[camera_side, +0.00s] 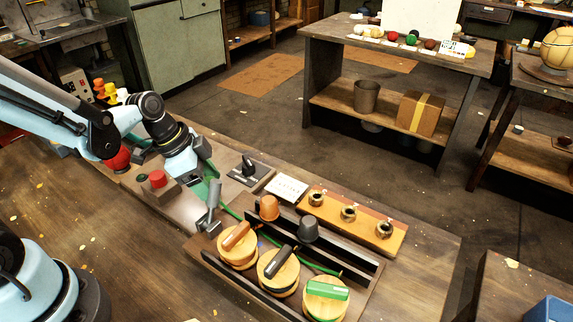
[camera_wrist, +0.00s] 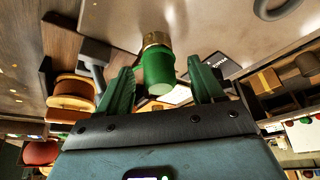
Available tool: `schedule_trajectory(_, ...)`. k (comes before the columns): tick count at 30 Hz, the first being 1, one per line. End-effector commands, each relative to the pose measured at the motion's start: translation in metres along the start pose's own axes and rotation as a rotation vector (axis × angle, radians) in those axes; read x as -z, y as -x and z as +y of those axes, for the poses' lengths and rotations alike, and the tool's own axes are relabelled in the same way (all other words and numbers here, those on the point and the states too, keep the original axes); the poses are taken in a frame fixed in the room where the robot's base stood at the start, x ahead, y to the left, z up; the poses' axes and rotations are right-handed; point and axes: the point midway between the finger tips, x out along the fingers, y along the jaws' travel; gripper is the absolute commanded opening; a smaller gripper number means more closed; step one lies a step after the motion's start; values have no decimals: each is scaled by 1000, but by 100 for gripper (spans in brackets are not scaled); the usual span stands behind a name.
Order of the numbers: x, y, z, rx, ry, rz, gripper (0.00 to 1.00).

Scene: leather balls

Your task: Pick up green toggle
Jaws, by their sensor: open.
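My gripper (camera_side: 208,180) is low over the left part of the bench in the side view, with its green fingers pointing down. In the wrist view my gripper (camera_wrist: 159,68) is open. A green cylinder with a brass end (camera_wrist: 157,74) shows between or just beyond its fingers; I cannot tell whether they touch it. In the side view this cylinder is not clear, hidden around the gripper. A green bar-shaped piece (camera_side: 327,289) lies on a round wooden spool at the rack's front right, apart from my gripper. I cannot tell which green piece is the toggle.
A grey lever (camera_side: 211,197) stands close to my gripper, and a red button box (camera_side: 158,185) is to its left. Brown (camera_side: 268,207) and dark grey (camera_side: 309,230) cups stand behind the spools. An orange board (camera_side: 365,228) holds brass rings.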

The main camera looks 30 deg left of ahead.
Motion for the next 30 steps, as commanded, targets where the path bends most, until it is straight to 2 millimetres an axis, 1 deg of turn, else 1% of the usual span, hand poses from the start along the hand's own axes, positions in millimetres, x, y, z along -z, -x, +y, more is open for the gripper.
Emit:
schedule_trajectory(7,0,-1,0,0,0,0,67)
schedule_trajectory(8,0,-1,0,0,0,0,65)
schedule_trajectory(18,0,-1,0,0,0,0,13)
schedule_trajectory(19,0,-1,0,0,0,0,10)
schedule_trajectory(30,1,2,0,0,0,0,9)
